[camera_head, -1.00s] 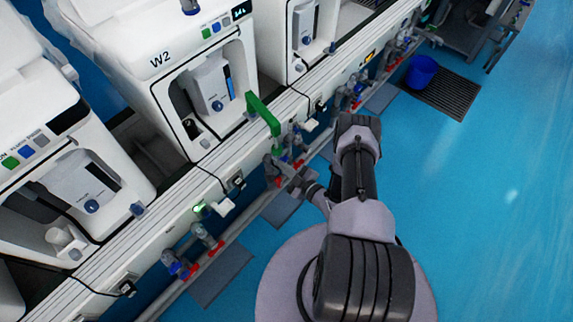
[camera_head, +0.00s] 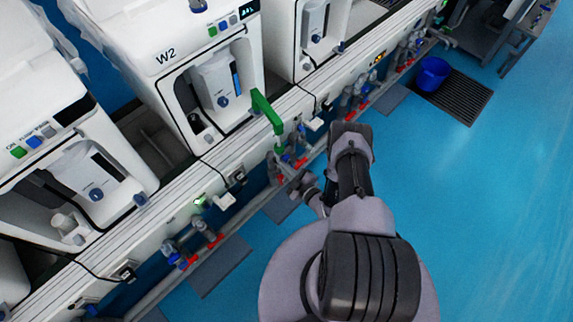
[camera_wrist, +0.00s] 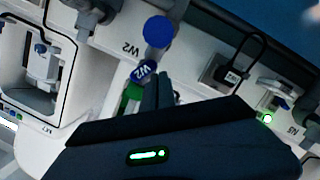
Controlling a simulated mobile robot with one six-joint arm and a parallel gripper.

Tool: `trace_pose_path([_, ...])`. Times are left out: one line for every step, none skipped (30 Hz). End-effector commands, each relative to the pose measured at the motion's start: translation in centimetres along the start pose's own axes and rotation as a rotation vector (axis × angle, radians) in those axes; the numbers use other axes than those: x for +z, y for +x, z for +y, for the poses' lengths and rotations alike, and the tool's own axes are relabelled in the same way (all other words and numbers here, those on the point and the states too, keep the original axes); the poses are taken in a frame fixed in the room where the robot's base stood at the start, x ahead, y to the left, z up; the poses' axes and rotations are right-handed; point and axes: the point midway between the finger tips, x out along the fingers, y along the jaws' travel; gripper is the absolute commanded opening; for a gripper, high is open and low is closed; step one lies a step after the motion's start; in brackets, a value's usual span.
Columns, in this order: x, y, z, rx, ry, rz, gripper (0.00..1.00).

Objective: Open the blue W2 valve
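I cannot tell whether the fingers touch the tag. My gripper (camera_wrist: 160,78) has its two dark fingers close together, with nothing visible between them. In the head view, my gripper (camera_head: 297,183) is low beside the pipes, and a small blue valve part (camera_head: 286,158) shows there, partly hidden.
A green bar (camera_head: 266,112) juts from the bench above the valves. Other blue and red valves (camera_head: 182,262) line the bench front to the left. A blue bucket (camera_head: 432,73) stands on a dark grate (camera_head: 462,95). The blue floor at right is clear.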

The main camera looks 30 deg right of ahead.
Motion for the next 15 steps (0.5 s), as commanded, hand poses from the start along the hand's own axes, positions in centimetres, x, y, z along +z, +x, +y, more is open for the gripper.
trace_pose_path([0.0,0.0,-0.1,0.0,0.0,0.0,0.0])
trace_pose_path([0.1,0.0,-0.1,0.0,0.0,0.0,0.0])
trace_pose_path([0.2,0.1,-0.2,0.0,0.0,0.001,0.0])
trace_pose_path([0.3,0.1,-0.3,0.0,0.0,0.0,0.0])
trace_pose_path([0.3,0.1,-0.4,0.0,0.0,0.0,0.0])
trace_pose_path([0.4,0.1,-0.4,0.0,0.0,0.0,0.0])
trace_pose_path([0.5,0.1,-0.5,0.0,0.0,0.001,0.0])
trace_pose_path([0.6,0.1,-0.5,0.0,0.0,0.001,0.0])
trace_pose_path([0.7,0.2,-0.5,0.0,0.0,0.001,0.0])
trace_pose_path([0.7,0.2,-0.6,0.0,0.0,0.0,0.0])
trace_pose_path([0.8,0.2,-0.6,0.0,0.001,0.0,0.0])
trace_pose_path([0.9,0.2,-0.7,0.0,0.001,0.0,0.0])
trace_pose_path([0.9,0.2,-0.7,0.0,0.001,0.0,0.0])
trace_pose_path([1.0,0.2,-0.8,0.0,0.001,0.0,0.0])
trace_pose_path([1.1,0.3,-0.8,0.0,0.0,0.0,0.0])
